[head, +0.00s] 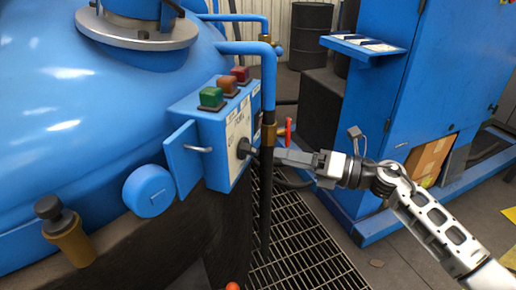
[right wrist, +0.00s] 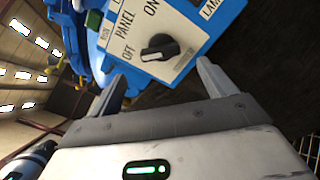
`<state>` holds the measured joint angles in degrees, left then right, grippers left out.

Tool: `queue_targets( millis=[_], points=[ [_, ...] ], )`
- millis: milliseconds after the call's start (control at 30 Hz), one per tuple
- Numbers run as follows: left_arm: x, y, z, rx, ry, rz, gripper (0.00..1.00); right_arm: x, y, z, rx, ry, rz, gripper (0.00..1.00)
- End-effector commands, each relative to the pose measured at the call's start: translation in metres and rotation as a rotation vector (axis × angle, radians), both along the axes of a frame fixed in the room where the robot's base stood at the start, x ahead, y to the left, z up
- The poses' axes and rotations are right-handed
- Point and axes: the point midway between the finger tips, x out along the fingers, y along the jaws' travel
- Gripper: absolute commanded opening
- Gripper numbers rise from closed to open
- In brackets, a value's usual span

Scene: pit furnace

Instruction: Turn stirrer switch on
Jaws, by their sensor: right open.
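A black rotary knob (head: 243,147) sits on the pale face of a blue control box (head: 212,130) on the blue vessel. In the right wrist view the knob (right wrist: 160,47) lies near OFF, PANEL and ON lettering; its white mark seems to lie toward the OFF side. I cannot read the word stirrer. My right gripper (head: 272,156) is just right of the knob, pointing at it. In the right wrist view its open, empty fingers (right wrist: 160,85) stand on either side of the knob, apart from it. My left gripper is not in view.
Green (head: 211,97), orange (head: 228,85) and red (head: 241,74) buttons top the box. A small blue door (head: 183,160) sticks out left. A vertical pipe with a red-handled valve (head: 288,130) stands close to my right gripper. A blue cabinet (head: 400,110) is at right.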

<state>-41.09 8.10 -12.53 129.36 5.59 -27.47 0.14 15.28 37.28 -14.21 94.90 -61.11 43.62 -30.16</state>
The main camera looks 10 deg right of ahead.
Motion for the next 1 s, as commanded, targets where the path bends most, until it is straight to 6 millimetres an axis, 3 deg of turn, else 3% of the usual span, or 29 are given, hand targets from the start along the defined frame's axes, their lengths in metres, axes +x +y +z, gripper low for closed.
queue_targets(
  millis=[100, 333, 800, 967, 1000],
  points=[
    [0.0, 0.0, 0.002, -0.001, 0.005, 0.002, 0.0, 0.015, 0.023, 0.003, 0.004, -0.003, 0.001, 0.83],
    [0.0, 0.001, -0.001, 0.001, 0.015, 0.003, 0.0, 0.035, 0.053, 0.001, 0.006, 0.001, -0.001, 0.83],
    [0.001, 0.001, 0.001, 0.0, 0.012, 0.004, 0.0, 0.041, 0.064, 0.0, 0.002, 0.001, -0.001, 0.83],
    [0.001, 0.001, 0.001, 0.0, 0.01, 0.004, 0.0, 0.041, 0.063, 0.0, 0.002, 0.001, -0.001, 0.38],
    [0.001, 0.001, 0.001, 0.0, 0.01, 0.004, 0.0, 0.041, 0.063, 0.0, 0.002, 0.001, -0.001, 0.38]
  ],
)
